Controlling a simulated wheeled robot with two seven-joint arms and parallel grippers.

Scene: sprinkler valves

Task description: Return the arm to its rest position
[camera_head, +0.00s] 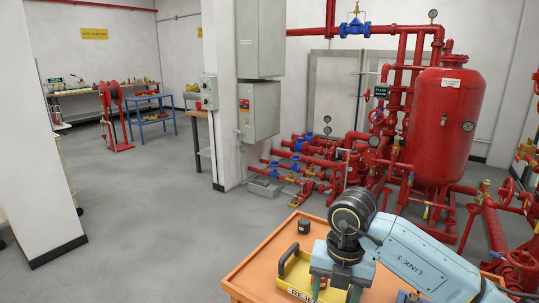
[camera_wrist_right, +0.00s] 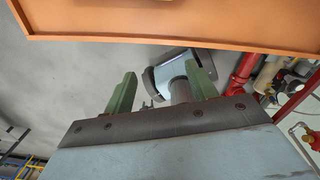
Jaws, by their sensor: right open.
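My right arm (camera_head: 415,258) comes in from the right over the orange table, its wrist bent downward. My left arm and left gripper are not in view.
The orange table (camera_head: 258,262) carries a yellow tray (camera_head: 287,273) marked "REJE…" with a dark handle, and a small black part (camera_head: 304,227). Red pipes and a red tank (camera_head: 447,115) stand behind. The grey floor (camera_head: 150,210) at left is clear.

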